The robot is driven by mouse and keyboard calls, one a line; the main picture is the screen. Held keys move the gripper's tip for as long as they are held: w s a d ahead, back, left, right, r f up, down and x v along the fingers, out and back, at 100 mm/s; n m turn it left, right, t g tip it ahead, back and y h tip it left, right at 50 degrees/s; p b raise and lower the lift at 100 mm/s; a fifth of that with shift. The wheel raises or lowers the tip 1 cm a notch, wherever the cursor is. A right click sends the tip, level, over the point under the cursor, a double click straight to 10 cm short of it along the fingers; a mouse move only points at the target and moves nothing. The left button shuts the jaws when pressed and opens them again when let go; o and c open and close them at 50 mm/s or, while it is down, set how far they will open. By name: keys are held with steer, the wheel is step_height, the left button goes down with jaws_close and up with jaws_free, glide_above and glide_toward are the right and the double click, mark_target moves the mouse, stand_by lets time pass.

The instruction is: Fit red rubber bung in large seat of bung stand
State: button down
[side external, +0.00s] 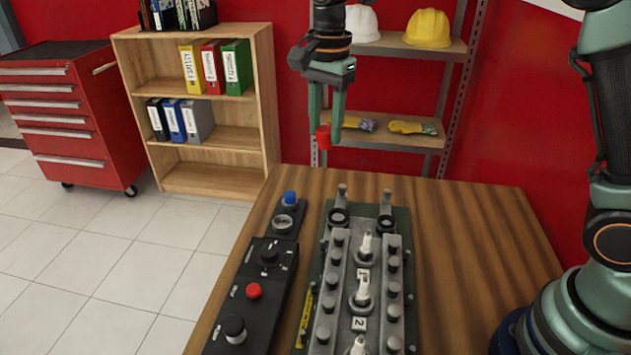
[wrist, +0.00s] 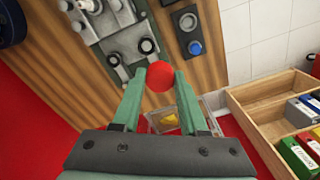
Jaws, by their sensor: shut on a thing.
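The red rubber bung (side external: 323,137) is held between the fingertips of my gripper (side external: 325,132), high above the far edge of the table. In the wrist view the red bung (wrist: 158,76) sits between both green fingers. The bung stand (side external: 275,208) appears to be the small dark plate on the table, below and to the left of my gripper. It carries a blue bung (side external: 290,198) at its far end and an open-looking round seat (side external: 283,222) nearer the camera. In the wrist view the round seat (wrist: 187,21) lies beyond the blue bung (wrist: 195,47).
A dark control box (side external: 250,290) with a red button adjoins the stand's near end. The engine head (side external: 365,275), with upright posts and plugs, stands to the right. The wooden table (side external: 480,230) is bare right of it. Shelves stand behind.

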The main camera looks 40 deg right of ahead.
steer(key=shift+w+a+f, duration=0.9)
steer(key=shift+a+f, duration=0.3)
steer(key=shift+f, duration=1.85)
steer(key=shift+w+a+f, duration=0.85)
steer(key=shift+a+f, duration=0.35)
steer(key=shift+f, duration=1.8)
steer(key=shift+w+a+f, duration=0.9)
steer(key=shift+a+f, duration=0.3)
steer(key=shift+f, duration=1.85)
steer(key=shift+f, duration=0.95)
jaws_free()
steer(key=shift+r, duration=0.1)
step_height(320, 180, up, 7)
